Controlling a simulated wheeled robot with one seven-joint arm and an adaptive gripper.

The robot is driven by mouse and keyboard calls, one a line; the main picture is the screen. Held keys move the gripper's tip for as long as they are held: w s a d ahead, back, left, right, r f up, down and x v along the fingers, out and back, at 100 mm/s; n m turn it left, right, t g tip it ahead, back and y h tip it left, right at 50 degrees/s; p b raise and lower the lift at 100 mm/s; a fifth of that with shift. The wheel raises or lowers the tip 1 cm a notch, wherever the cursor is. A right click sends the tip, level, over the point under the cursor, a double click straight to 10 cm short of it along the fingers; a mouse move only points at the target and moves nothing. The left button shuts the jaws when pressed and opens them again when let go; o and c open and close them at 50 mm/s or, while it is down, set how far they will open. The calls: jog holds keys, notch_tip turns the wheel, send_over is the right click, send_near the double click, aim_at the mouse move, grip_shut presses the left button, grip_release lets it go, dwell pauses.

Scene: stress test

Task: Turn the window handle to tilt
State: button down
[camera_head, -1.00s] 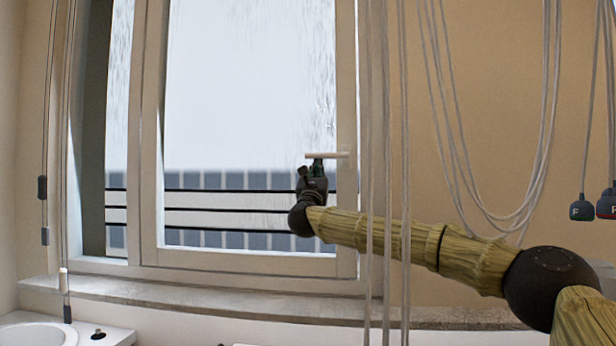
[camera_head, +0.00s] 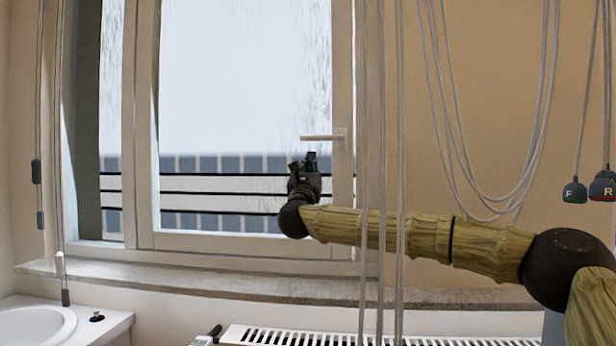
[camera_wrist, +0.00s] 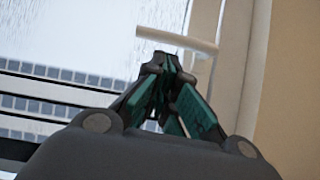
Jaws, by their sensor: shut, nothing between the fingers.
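The white window handle (camera_head: 322,138) sits on the right side of the window frame in the head view. Its lever lies horizontal, pointing left from its base. In the wrist view the handle lever (camera_wrist: 176,39) crosses just beyond my fingertips. My gripper (camera_head: 310,156) is below the lever, pointing up, with a small gap between them in the head view. In the wrist view my gripper (camera_wrist: 167,58) has its green-padded fingers drawn together at the tips with nothing held. The window sash (camera_head: 245,243) appears closed in its frame.
Grey cords (camera_head: 382,250) hang in front of my arm. Two pendants marked F (camera_head: 574,191) and R (camera_head: 603,187) hang at the right. A stone sill (camera_head: 200,283) and a white radiator (camera_head: 350,335) lie below. A white basin (camera_head: 35,325) stands at lower left.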

jog(key=shift+v, duration=2.9)
jog(key=shift+f, duration=0.1)
